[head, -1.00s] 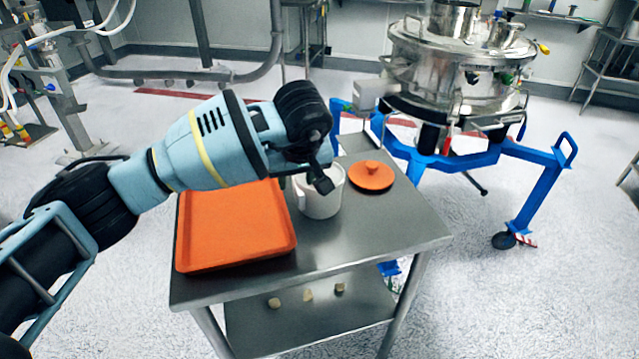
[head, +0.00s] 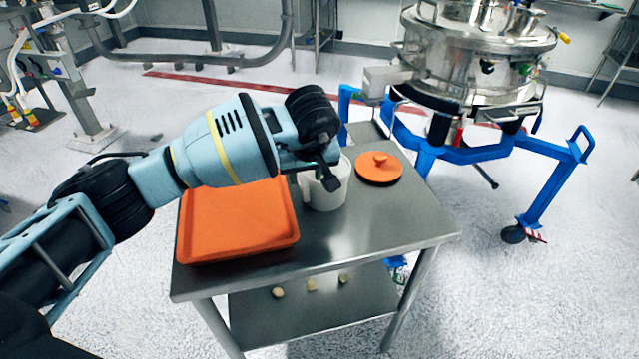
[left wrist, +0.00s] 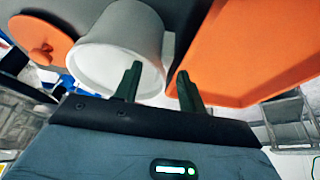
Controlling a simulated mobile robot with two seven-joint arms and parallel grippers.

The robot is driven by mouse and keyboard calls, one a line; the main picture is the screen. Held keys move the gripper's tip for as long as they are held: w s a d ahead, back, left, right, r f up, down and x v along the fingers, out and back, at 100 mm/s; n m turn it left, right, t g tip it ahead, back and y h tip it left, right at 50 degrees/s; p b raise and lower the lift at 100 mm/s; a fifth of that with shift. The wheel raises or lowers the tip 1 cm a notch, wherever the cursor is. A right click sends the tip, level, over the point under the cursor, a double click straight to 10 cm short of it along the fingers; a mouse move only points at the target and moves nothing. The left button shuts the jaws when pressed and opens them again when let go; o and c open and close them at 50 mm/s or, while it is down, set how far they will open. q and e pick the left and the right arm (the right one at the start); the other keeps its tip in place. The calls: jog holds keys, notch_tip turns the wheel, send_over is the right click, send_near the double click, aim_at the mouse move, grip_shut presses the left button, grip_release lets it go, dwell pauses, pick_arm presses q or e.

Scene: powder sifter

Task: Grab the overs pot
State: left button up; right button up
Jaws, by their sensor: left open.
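The overs pot (head: 327,193) is a white open pot standing upright on the steel table, between the orange tray and the orange lid. Its upper left part is hidden behind my left gripper (head: 318,181). The pot also shows in the left wrist view (left wrist: 118,50), with its open mouth facing the camera. There my left gripper (left wrist: 157,84) is open and empty. One finger overlaps the pot's rim in the picture, and the other is to the right, between pot and tray. I cannot tell whether a finger touches the pot. My right gripper is out of view.
The orange tray (head: 238,222) lies on the left of the steel table (head: 375,238). The round orange lid (head: 379,168) lies behind the pot to the right. A steel sifter (head: 475,50) on a blue wheeled frame (head: 480,150) stands behind. Small pieces lie on the lower shelf.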

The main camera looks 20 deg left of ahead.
pick_arm(q)
jog(key=shift+s+x, duration=0.2)
jog(key=shift+x, duration=1.8)
jog(key=shift+c, duration=0.3)
grip_shut()
